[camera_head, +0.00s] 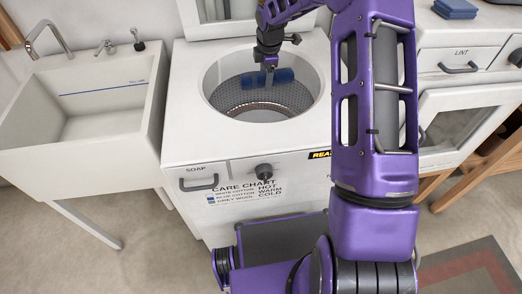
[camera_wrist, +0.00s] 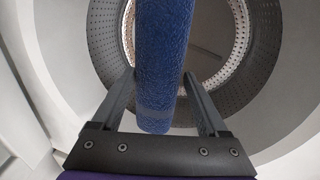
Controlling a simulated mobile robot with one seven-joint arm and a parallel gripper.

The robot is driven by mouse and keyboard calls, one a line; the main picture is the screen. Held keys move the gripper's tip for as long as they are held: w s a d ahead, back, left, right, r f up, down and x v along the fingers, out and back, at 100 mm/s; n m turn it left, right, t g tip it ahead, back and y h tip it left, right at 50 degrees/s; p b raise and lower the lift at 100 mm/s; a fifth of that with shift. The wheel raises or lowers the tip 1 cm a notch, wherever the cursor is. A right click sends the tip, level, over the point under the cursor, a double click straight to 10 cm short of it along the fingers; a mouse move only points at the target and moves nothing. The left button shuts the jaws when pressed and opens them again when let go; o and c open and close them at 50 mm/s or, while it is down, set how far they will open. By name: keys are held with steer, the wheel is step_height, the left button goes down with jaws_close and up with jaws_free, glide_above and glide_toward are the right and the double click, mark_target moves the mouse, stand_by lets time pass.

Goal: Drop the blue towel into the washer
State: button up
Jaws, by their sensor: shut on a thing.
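The washer (camera_head: 186,130) is a white top-loader with an open round top and a perforated grey drum (camera_head: 240,97), which also shows in the wrist view (camera_wrist: 262,50). The blue towel (camera_head: 283,76) is rolled up and hangs over the drum opening. In the wrist view the towel (camera_wrist: 163,60) lies between the fingers. My gripper (camera_head: 268,76) points down into the opening and is shut on the towel. In the wrist view my gripper's fingers (camera_wrist: 160,95) stand on either side of the towel. The towel's far end is cut off by the frame there.
A white sink (camera_head: 60,165) with taps stands left of the washer. A second white machine with a lint drawer (camera_head: 457,60) stands at the right, with folded blue cloths (camera_head: 455,9) on top. The soap drawer (camera_head: 198,182) on the washer front is shut.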

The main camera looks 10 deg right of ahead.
steer(key=b+x, duration=0.1)
steer(key=x, duration=0.1)
steer(key=s+b+x, duration=0.1)
steer(key=b+x, duration=0.1)
steer(key=x, duration=0.1)
steer(key=shift+f, duration=0.1)
steer(key=o, duration=1.3)
steer(key=p+v, duration=0.2)
steer(key=v, duration=1.5)
steer(key=shift+r, duration=0.25)
steer(key=shift+d, duration=0.1)
